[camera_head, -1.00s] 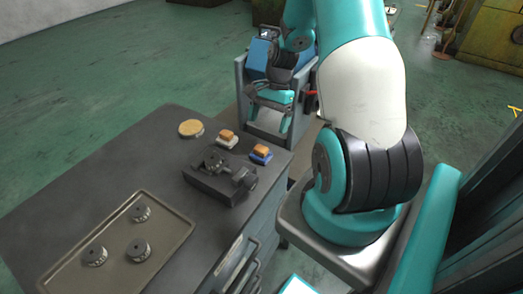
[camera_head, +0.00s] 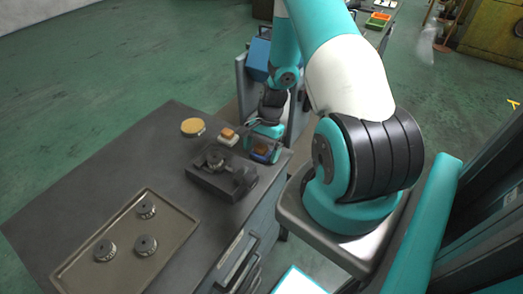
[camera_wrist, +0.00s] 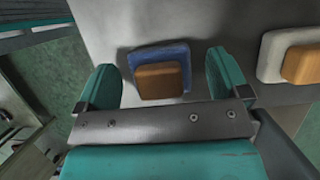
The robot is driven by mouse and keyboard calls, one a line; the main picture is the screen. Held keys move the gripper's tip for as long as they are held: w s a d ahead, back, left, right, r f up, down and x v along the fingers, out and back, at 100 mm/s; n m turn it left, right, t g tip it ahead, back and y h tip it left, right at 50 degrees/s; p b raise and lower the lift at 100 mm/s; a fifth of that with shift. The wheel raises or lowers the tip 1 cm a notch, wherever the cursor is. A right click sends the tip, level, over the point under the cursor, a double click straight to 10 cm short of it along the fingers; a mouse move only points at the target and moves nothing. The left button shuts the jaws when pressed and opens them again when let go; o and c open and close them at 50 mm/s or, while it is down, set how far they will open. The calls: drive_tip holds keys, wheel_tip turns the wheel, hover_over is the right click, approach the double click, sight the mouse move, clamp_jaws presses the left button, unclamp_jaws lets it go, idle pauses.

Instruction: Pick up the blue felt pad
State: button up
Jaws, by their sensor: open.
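The blue felt pad (camera_head: 259,157) lies flat at the right edge of the dark bench top, with a brown-orange block on it. In the wrist view the pad's blue rim (camera_wrist: 183,53) shows around the brown block (camera_wrist: 160,79). My gripper (camera_wrist: 163,80) is open, one finger left and one right of the pad in that picture. It holds nothing. In the head view my gripper (camera_head: 264,140) is low over the pad and partly hides it. I cannot tell whether the fingers touch the pad.
A white pad with an orange block (camera_head: 228,138) lies close beside; it also shows in the wrist view (camera_wrist: 275,56). A dark vise-like fixture (camera_head: 222,175) stands just in front. A yellow disc (camera_head: 193,126) and a tray (camera_head: 172,232) holding three round parts are further left.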

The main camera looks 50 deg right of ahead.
sight(261, 147)
drive_tip(key=c, duration=1)
drive_tip(key=shift+r, duration=0.1)
wheel_tip(261, 147, up, 20)
drive_tip(key=b, duration=0.3)
